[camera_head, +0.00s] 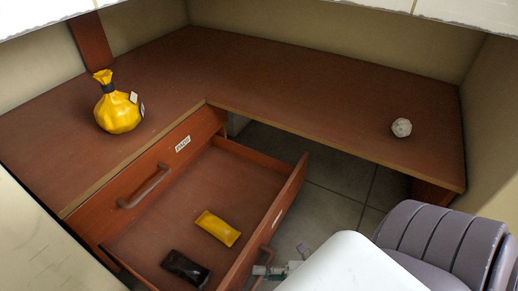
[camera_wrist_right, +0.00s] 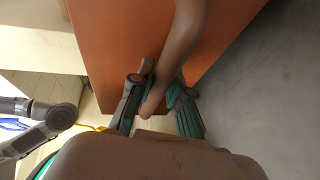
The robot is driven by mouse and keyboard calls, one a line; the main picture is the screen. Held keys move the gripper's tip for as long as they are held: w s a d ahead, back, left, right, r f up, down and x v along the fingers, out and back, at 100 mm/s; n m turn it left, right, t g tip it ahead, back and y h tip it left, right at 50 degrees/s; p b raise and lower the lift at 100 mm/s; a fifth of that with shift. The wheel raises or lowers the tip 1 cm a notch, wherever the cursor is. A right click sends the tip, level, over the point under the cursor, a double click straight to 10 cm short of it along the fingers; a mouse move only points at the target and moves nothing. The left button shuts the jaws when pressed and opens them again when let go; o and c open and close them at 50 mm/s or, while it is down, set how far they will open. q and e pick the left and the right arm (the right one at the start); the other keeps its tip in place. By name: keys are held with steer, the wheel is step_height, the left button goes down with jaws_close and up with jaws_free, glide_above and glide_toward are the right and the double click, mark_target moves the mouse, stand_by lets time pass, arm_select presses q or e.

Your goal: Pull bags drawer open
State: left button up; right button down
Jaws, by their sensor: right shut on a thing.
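The open drawer (camera_head: 297,180) is the lower one of the brown desk, and it stands pulled well out. A yellow packet (camera_head: 217,228) and a black packet (camera_head: 186,268) lie inside. Its front shows a pale label, too oblique to read. My right gripper (camera_head: 279,269) is at the outer side of that front, partly hidden by my white arm. In the right wrist view, my right gripper (camera_wrist_right: 160,95) has its green-grey fingers on both sides of the brown drawer handle (camera_wrist_right: 188,35), shut on it. My left gripper does not show.
A shut drawer with a labelled front (camera_head: 150,181) sits above the open one. A yellow tied bag (camera_head: 117,108) and a small whitish ball (camera_head: 401,128) stand on the desktop (camera_head: 290,85). Tiled floor shows under the desk.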

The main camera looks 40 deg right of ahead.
steer(key=c, duration=1.1)
jaws_free()
steer(key=v, duration=1.2)
